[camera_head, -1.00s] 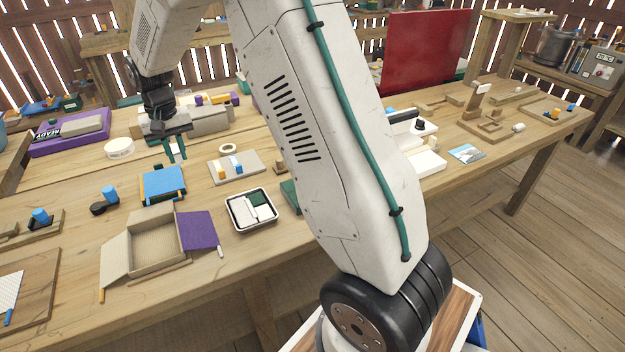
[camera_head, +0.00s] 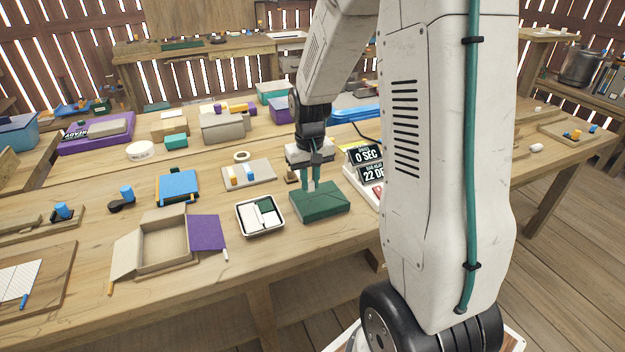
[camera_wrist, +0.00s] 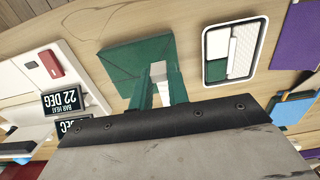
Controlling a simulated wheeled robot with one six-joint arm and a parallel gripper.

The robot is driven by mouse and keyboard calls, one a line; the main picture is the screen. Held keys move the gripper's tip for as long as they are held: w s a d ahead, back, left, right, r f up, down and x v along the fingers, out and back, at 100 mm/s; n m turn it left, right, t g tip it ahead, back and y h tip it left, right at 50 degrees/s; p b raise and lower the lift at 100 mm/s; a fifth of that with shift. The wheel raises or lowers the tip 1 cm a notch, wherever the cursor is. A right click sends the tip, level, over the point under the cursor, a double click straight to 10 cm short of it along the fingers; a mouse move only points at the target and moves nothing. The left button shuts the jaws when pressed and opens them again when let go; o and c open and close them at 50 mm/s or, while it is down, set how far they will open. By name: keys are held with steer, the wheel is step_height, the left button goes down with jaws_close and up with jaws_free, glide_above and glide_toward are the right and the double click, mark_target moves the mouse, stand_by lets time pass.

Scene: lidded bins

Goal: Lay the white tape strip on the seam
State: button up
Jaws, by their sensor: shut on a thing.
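My gripper (camera_head: 311,187) is over the left part of a dark green box (camera_head: 328,206), fingers pointing down. In the wrist view, the green fingers (camera_wrist: 159,92) are shut on the white tape strip (camera_wrist: 158,70), which shows as a small pale piece between them. The green box (camera_wrist: 118,62) lies beyond the fingertips, with thin crease lines on its top; one may be the seam. Whether the strip touches the box I cannot tell.
A white-rimmed tray (camera_head: 241,222) with white and green pieces stands left of the green box. Right of it are display panels (camera_head: 366,155) on a white device, partly behind my arm. An open cardboard box (camera_head: 165,262) and purple sheet (camera_head: 207,231) lie at front left.

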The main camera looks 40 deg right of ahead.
mark_target(312, 209)
steer(key=shift+s+d+f, duration=0.1)
steer(key=shift+s, duration=0.1)
steer(key=shift+f, duration=2.85)
steer(key=shift+f, duration=0.5)
stand_by(0.6)
steer(key=o, duration=0.9)
step_height(312, 209, up, 8)
steer(key=shift+f, duration=0.1)
